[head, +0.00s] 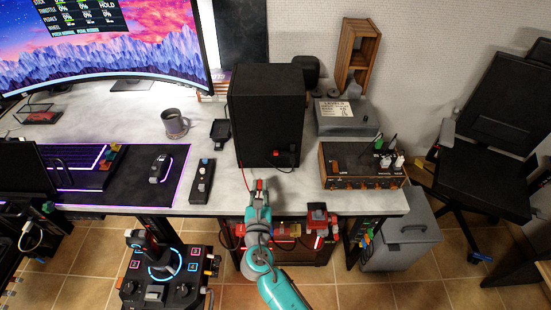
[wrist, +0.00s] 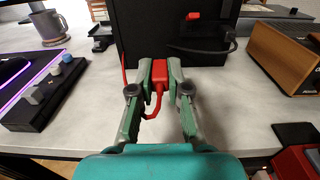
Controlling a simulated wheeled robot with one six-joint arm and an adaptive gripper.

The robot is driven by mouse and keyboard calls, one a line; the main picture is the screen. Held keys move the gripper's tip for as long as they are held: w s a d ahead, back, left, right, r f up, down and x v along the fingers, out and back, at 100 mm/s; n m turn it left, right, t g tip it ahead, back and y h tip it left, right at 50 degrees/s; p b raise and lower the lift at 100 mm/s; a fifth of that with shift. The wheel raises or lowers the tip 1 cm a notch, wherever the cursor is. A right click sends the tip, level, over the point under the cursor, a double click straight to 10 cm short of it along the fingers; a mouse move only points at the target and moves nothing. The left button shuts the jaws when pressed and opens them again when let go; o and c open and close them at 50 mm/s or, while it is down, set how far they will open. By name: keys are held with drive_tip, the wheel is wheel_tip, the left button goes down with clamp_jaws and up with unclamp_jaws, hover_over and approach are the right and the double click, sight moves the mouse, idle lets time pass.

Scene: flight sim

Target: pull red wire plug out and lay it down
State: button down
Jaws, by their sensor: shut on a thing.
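The red wire plug (wrist: 160,72) is between the two fingertips of my gripper (wrist: 160,78), which is shut on it. In the head view the plug (head: 259,184) and my gripper (head: 260,188) are over the table in front of the black speaker box (head: 268,115). The plug looks apart from the box's face; whether it touches the tabletop, I cannot tell. A thin red wire (head: 245,181) runs beside the box's lower left edge. It also shows left of the fingers in the wrist view (wrist: 124,75). A red piece (wrist: 193,17) sits on the box's face, right of my gripper.
A black cable (wrist: 215,48) is on the box's right side. A black switch strip (head: 202,181) lies to the left, with a grey mug (head: 175,124) beyond. A wood-sided amplifier (head: 360,166) stands right. Bare tabletop (head: 300,197) lies between gripper and amplifier.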

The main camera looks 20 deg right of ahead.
drive_tip(key=shift+f, duration=0.25)
drive_tip(key=shift+f, duration=0.3)
drive_tip(key=shift+f, duration=2.85)
drive_tip(key=c, duration=1.1)
unclamp_jaws()
drive_tip(key=shift+o, duration=0.2)
drive_tip(key=shift+s, duration=0.1)
drive_tip(key=v, duration=1.1)
drive_tip(key=shift+s+a, duration=0.15)
drive_tip(key=shift+s, duration=0.25)
